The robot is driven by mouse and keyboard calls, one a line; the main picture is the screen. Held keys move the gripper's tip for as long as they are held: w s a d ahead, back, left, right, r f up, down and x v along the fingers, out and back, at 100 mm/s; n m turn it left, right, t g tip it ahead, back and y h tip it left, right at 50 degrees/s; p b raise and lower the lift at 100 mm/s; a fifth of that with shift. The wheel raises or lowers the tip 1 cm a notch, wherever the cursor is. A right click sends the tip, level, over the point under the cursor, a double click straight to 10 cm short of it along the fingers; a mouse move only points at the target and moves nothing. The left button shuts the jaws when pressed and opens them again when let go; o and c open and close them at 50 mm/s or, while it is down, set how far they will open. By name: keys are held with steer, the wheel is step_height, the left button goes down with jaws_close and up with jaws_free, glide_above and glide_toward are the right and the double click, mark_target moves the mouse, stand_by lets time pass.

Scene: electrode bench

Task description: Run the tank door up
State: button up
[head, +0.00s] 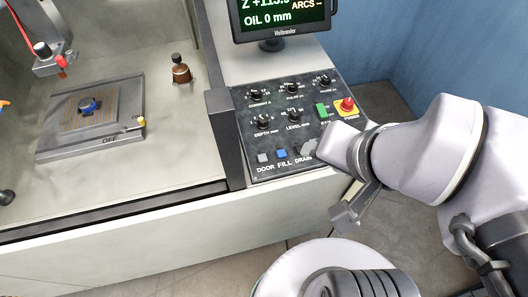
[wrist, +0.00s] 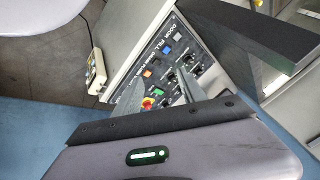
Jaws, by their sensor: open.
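The control panel (head: 270,110) carries a pale grey DOOR button (head: 263,157) at its lower left, beside a blue FILL button (head: 282,154). Both also show in the wrist view, the DOOR button (wrist: 177,36) and the FILL button (wrist: 166,47). My gripper (head: 325,182) is open and empty at the panel's lower right, right of the DOOR button; it covers the DRAIN button in the head view. The fingers (wrist: 159,76) point toward the panel in the wrist view. No raised door stands across the tank front; a dark strip (head: 110,217) runs along its edge.
An orange button (wrist: 147,73) shows in the wrist view. A green button (head: 321,110) and a red emergency stop (head: 347,104) sit at the panel's right. A monitor (head: 281,19) stands behind. A dark post (head: 223,125) borders the panel's left. The tank holds a plate (head: 90,117).

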stand_by(0.4)
jaws_close()
stand_by(1.6)
